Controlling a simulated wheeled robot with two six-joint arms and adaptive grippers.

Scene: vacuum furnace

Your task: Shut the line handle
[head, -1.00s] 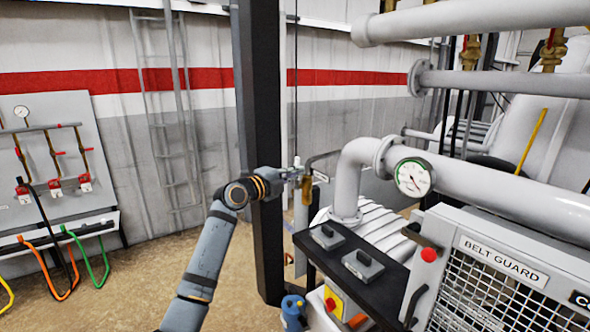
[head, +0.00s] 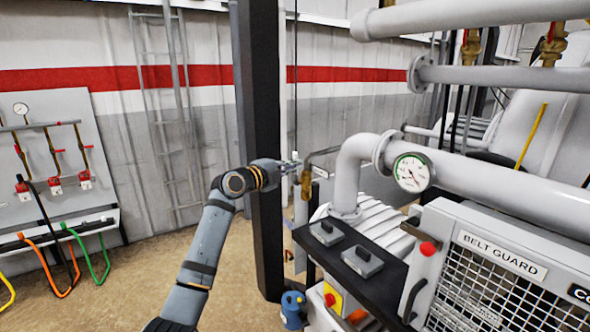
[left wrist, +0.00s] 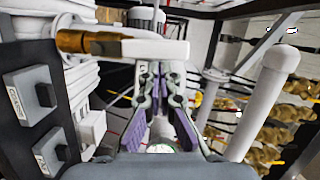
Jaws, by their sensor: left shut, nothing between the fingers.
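The line handle appears to be the pale flat bar (left wrist: 150,50) in the left wrist view. It runs sideways from a brass fitting (left wrist: 75,40) across the space just beyond my fingertips. In the head view the brass fitting (head: 305,186) hangs below a thin grey pipe, right of the dark post. My left gripper (head: 297,164) is beside the top of that fitting. It also shows in the left wrist view (left wrist: 151,78), with its fingers together and empty. Whether the fingertips touch the bar is not clear. My right gripper is out of view.
The dark post (head: 260,150) stands directly behind my left wrist. A white elbow pipe (head: 350,175) and pressure gauge (head: 412,172) are to the right. Below are a dark panel with grey switch boxes (head: 362,262) and the belt guard (head: 500,270).

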